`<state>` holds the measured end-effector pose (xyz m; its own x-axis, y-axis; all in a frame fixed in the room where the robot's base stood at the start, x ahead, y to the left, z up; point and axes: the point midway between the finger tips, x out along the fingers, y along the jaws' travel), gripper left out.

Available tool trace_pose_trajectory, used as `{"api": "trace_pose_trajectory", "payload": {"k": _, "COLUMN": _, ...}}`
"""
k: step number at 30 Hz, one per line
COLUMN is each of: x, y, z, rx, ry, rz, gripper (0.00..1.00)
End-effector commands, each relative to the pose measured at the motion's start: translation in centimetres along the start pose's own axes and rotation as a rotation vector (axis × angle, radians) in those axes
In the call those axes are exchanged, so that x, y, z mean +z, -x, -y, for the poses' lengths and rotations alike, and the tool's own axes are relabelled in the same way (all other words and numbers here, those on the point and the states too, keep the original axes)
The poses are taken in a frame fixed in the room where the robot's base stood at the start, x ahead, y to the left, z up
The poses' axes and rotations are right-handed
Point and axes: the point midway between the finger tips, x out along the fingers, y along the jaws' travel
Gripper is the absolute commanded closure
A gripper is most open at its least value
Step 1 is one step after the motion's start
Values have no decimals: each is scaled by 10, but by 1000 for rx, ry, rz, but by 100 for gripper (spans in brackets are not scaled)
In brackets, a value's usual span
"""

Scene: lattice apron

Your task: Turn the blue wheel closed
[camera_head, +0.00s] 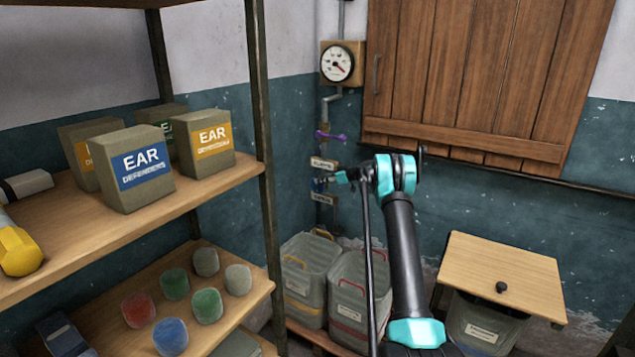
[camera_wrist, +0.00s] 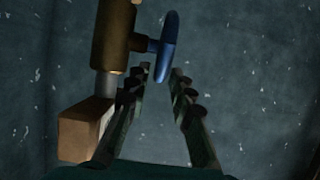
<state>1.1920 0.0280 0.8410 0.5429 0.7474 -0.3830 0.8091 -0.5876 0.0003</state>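The blue wheel (camera_wrist: 167,48) shows nearly edge-on in the wrist view, on a short stem from a brass-coloured valve body (camera_wrist: 112,35). In the head view the blue wheel (camera_head: 318,185) is small, on the pipe by the back wall, partly hidden by my gripper (camera_head: 340,178). My gripper (camera_wrist: 162,74) is open in the wrist view, one finger on each side of the wheel's lower end. The left finger is close to the valve body. I cannot tell whether either finger touches the wheel.
A purple handle (camera_head: 330,136) and a gauge (camera_head: 337,64) are above on the same pipe. Small labels (camera_head: 323,164) are beside the wheel. Grey bins (camera_head: 310,262) stand below.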

Motion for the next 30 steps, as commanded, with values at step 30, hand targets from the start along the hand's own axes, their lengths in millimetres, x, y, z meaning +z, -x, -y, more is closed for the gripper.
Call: {"api": "trace_pose_trajectory", "payload": {"k": 30, "x": 0, "y": -28, "z": 0, "rx": 0, "ry": 0, "rz": -3, "gripper": 100}}
